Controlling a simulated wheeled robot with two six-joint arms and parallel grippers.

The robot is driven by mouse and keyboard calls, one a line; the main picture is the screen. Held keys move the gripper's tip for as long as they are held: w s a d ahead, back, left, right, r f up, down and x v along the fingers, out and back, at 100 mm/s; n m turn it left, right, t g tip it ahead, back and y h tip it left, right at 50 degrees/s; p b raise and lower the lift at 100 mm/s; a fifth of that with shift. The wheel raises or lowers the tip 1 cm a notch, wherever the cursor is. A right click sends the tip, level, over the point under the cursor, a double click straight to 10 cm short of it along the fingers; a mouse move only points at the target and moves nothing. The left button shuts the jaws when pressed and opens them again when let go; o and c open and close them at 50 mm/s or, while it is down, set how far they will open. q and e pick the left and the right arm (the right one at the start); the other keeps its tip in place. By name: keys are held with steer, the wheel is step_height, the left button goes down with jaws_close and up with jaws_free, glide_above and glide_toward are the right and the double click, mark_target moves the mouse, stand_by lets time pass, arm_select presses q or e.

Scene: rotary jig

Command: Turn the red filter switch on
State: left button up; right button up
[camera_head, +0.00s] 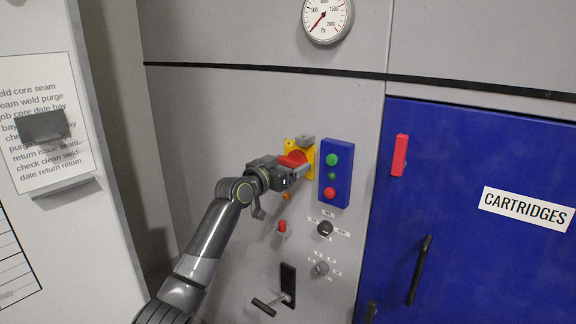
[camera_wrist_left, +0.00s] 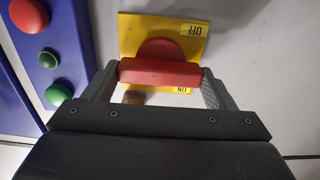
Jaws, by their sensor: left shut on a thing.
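The red filter switch (camera_head: 293,159) sits on a yellow plate (camera_head: 290,144) on the grey wall panel. In the left wrist view its red handle (camera_wrist_left: 160,73) lies crosswise between my fingers, with a round red hub (camera_wrist_left: 165,48) behind it. The yellow plate (camera_wrist_left: 138,30) carries an OFF label (camera_wrist_left: 191,29) and an ON label (camera_wrist_left: 181,90), both upside down in this view. My left gripper (camera_head: 300,167) is shut on the red handle, one finger at each end (camera_wrist_left: 158,85). In the head view the gripper hides part of the switch. My right gripper is not in view.
A blue button box (camera_head: 334,172) is close to the right of the switch. Below are a small red toggle (camera_head: 282,226), black knob (camera_head: 325,229), grey knob (camera_head: 321,268) and lever (camera_head: 264,306). A blue cartridges door (camera_head: 480,260) is at right, a pressure gauge (camera_head: 327,17) above.

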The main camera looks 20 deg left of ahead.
arm_select(q)
steer(key=n+p, duration=0.3)
steer(key=n, duration=0.2)
steer(key=shift+r+n, duration=0.15)
steer(key=shift+n, duration=0.25)
steer(key=n+p, duration=0.3)
steer(key=n, duration=0.2)
steer(key=shift+a+p, duration=0.1)
steer(key=shift+p, duration=0.2)
steer(key=n+p, duration=0.2)
steer(key=n, duration=0.1)
steer(key=shift+n, duration=0.4)
steer(key=shift+f+n+p, duration=0.2)
steer(key=shift+n+p, duration=0.2)
steer(key=shift+n, duration=1.3)
steer(key=o, duration=1)
steer(key=shift+f, duration=0.1)
